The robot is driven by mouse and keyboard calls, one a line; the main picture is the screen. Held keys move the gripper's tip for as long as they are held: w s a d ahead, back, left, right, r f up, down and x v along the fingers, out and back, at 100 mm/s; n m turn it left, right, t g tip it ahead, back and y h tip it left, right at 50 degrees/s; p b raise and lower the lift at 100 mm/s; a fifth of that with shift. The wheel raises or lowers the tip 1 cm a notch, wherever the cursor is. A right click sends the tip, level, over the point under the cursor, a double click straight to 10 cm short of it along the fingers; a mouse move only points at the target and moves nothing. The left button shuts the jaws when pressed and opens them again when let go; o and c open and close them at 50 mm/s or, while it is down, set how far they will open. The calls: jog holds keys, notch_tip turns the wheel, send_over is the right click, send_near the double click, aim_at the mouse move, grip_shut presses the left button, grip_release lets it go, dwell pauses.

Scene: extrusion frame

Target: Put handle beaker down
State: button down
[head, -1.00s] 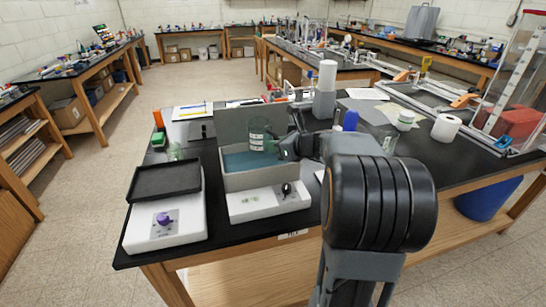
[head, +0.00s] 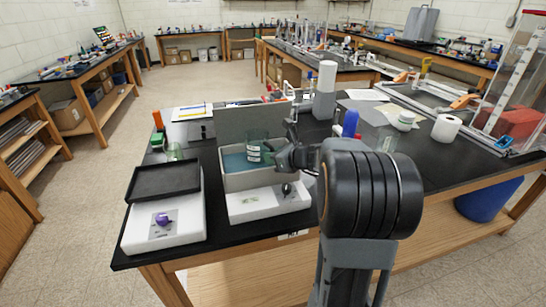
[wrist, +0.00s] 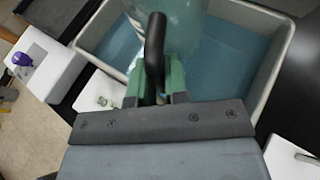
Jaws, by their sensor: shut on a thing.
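The handle beaker (head: 254,152) is a clear greenish glass with white markings, upright within the open water bath (head: 262,181). In the wrist view, the beaker's glass (wrist: 188,35) is at the top and its dark curved handle (wrist: 154,45) lies between the green fingertips. My gripper (head: 273,153) is shut on this handle from the right; it also shows in the wrist view (wrist: 157,84). The bath has pale walls and a blue inside (wrist: 225,60). The beaker's base is hard to make out, so I cannot tell whether it touches the bath floor.
A white device with a black tray (head: 165,181) and purple knob stands left of the bath. A raised grey panel (head: 243,124) is behind the bath. A white cylinder (head: 326,78) and a blue object (head: 350,122) stand to the right. A small glass (head: 175,151) is behind left.

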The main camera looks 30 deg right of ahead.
jog(key=shift+f+b, duration=0.35)
jog(key=shift+f, duration=0.15)
jog(key=c, duration=1.2)
grip_release()
jog(key=shift+o, duration=0.4)
jog(key=shift+f, duration=0.1)
